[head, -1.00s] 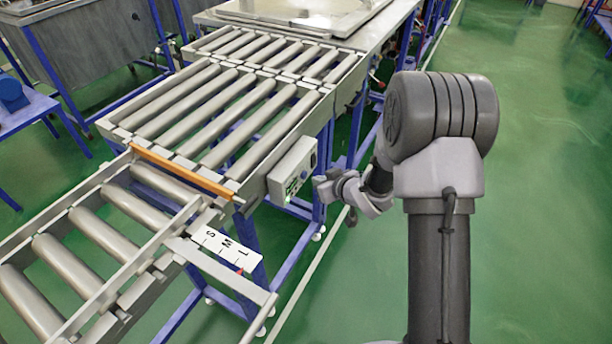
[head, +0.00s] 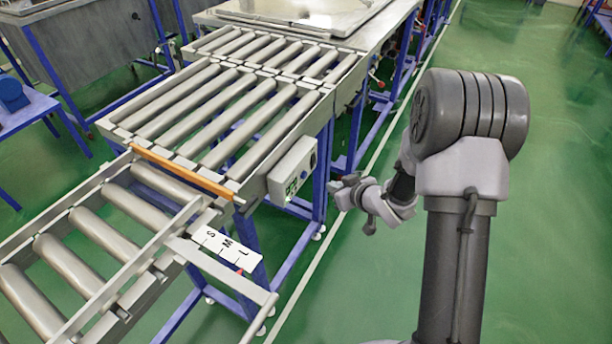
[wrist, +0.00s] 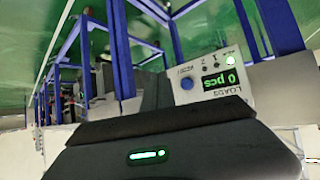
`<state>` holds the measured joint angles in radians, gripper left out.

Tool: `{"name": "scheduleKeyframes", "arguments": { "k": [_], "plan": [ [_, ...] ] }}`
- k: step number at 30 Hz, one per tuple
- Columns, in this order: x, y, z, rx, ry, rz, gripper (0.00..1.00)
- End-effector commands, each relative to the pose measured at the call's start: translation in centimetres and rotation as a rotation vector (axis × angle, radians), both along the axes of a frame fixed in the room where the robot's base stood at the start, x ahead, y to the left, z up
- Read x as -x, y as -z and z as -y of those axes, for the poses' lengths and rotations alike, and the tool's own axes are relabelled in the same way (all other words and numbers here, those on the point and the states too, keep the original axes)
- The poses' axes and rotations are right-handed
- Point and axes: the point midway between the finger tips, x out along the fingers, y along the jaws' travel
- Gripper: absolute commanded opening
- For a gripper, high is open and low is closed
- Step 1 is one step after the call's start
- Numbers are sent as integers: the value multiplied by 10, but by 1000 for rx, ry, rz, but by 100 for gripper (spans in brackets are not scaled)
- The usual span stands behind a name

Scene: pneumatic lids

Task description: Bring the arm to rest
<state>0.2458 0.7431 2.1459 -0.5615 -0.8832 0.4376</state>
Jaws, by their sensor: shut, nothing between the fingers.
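My arm stands at the right of the head view, with its upper links tall and its forearm folded toward the conveyor. My gripper (head: 341,188) is at the arm's left end, shut and empty. It is apart from the conveyor, just right of the grey control box (head: 292,171) on the frame's side. In the wrist view, the control box (wrist: 217,82) shows a blue knob and a green display reading "0 pcs", seen upside down or tilted. The fingertips are not clear in the wrist view.
The roller conveyor (head: 215,105) fills the left and middle, with an orange bar (head: 186,173) across it. A white S-M-L scale plate (head: 226,249) sits on a side bracket. Blue legs stand below. The green floor (head: 560,200) to the right is clear.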

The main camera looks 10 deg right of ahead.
Motion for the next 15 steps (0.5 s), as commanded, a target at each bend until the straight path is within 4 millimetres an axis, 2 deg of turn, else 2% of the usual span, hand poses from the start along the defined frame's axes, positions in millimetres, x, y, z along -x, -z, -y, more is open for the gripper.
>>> {"name": "scheduleKeyframes", "arguments": {
  "k": [7, 9, 11, 13, 14, 15],
  "plan": [
    [0, 0, 0, 1, 1, 0, 0],
    [-2, -11, 4, 15, 24, -1, 0],
    [-3, -38, 15, 48, 86, -9, 0],
    [7, -88, 32, 92, 210, -33, 0],
    [18, -113, 38, 103, 274, -51, 0],
    [38, -143, 44, 104, 359, -82, 0]
  ]
}}
